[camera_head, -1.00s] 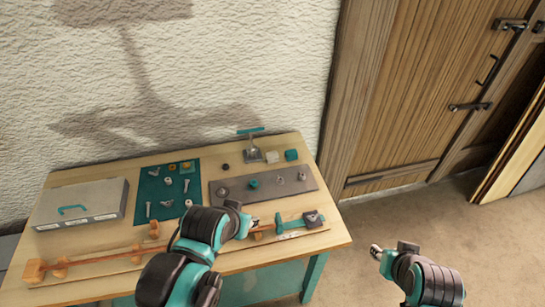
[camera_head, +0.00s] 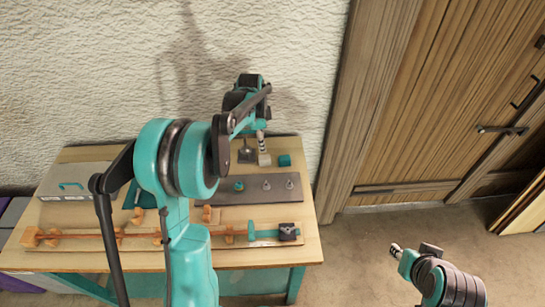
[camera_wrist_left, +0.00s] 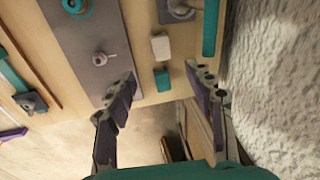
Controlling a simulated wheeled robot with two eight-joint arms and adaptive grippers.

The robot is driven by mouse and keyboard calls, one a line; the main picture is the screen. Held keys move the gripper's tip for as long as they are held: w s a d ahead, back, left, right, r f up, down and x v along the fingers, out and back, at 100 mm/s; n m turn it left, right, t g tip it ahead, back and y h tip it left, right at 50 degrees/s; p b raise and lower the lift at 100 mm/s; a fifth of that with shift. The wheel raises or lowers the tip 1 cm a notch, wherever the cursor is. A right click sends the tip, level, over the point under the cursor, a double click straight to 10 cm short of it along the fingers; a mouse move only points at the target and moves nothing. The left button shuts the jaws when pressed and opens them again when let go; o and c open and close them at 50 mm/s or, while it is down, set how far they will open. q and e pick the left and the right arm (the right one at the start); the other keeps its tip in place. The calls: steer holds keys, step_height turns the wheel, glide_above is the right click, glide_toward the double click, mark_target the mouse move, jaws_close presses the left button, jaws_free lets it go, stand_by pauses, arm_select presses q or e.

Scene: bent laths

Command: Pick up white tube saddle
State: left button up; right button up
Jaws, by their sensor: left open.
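The white tube saddle appears to be the small white block (camera_head: 264,159) at the back right of the table, partly covered by my gripper in the head view. In the left wrist view the white block (camera_wrist_left: 160,46) lies ahead of the fingertips, between their lines. My left gripper (camera_head: 262,141) is above the block in the head view. In the left wrist view the left gripper (camera_wrist_left: 160,72) has its fingers spread wide with nothing between them held. My right gripper (camera_head: 396,250) is off the table at the right; its jaw state is too small to tell.
A teal block (camera_head: 284,160) sits right of the white one, and a dark stand (camera_head: 247,156) left. A grey plate (camera_head: 215,190) with small posts lies in front. A long lath (camera_head: 80,237) in orange blocks runs along the front. The wall is close behind.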

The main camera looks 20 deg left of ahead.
mark_target(264, 158)
arm_select(q)
steer(key=f+b, duration=0.1)
steer(key=f, duration=0.3)
steer(key=w+f+b, duration=0.1)
steer(key=f, duration=0.3)
steer(key=w+f+b, duration=0.1)
steer(key=f, duration=0.3)
steer(key=shift+w+f, duration=0.1)
steer(key=shift+w, duration=0.05)
steer(key=shift+c, duration=0.7)
steer(key=c, duration=1)
